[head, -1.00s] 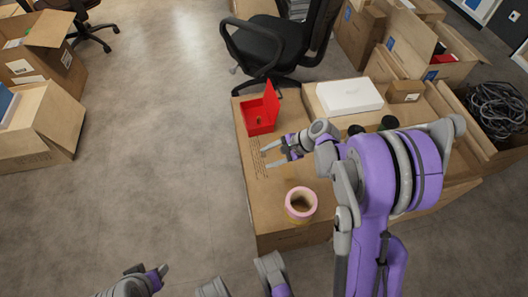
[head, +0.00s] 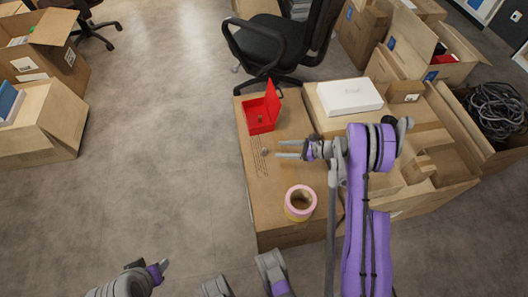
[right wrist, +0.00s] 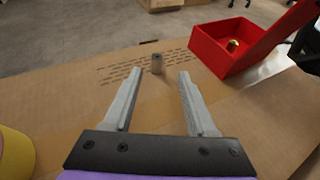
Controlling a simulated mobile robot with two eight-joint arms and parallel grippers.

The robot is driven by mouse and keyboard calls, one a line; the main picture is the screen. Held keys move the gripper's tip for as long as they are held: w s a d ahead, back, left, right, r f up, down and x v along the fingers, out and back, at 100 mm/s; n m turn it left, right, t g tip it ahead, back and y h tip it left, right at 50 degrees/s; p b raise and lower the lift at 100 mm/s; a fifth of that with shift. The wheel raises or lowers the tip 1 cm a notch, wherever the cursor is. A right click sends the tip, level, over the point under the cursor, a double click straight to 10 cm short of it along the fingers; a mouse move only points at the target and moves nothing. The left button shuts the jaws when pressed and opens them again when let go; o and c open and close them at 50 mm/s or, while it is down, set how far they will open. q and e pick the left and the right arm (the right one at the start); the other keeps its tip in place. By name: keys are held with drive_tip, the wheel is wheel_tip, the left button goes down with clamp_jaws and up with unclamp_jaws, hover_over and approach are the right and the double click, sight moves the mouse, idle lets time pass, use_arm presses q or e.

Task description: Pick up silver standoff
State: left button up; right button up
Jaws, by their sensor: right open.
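The silver standoff (head: 265,152) is a small grey cylinder on the cardboard box top, near the printed text. In the right wrist view the standoff (right wrist: 156,63) stands upright just beyond the fingertips, between their lines and a little nearer the left one. My right gripper (head: 277,149) is open and empty, its fingers pointing left at the standoff without touching it. The open fingers of the right gripper (right wrist: 162,76) also show in the right wrist view. My left gripper (head: 161,268) is low at the left, away from the box; its jaw opening is unclear.
An open red box (head: 261,113) with a small gold item inside stands behind the standoff. A pink and yellow tape roll (head: 290,206) lies in front. A white box (head: 349,96) sits at the back right. The carton top around the standoff is clear.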

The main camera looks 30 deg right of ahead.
sight(268, 155)
drive_tip(key=b+x, duration=0.1)
drive_tip(key=x, duration=0.6)
drive_tip(key=shift+s+a, duration=0.2)
clamp_jaws()
